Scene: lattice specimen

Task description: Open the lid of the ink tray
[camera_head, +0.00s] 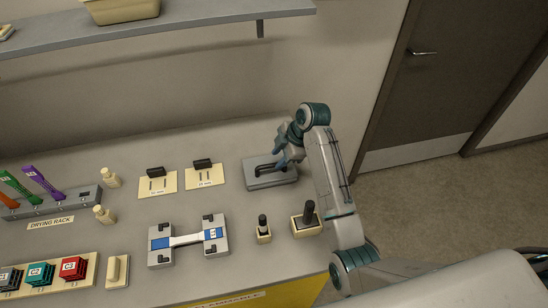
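A flat grey tray (272,181), which looks like the ink tray, sits near the back right of the bench. Its lid looks shut, with a dark bar handle (264,168) on top. My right gripper (283,159) points down over the tray at the right end of the handle. My wrist and the small size hide whether its fingers are apart or closed on the handle. My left gripper is out of view.
Two cream plates (157,183) with black blocks lie left of the tray. In front are a grey fixture with a white specimen (188,240) and two cream blocks with black knobs (306,223). A drying rack (50,205) stands far left. A shelf (170,30) overhangs the back.

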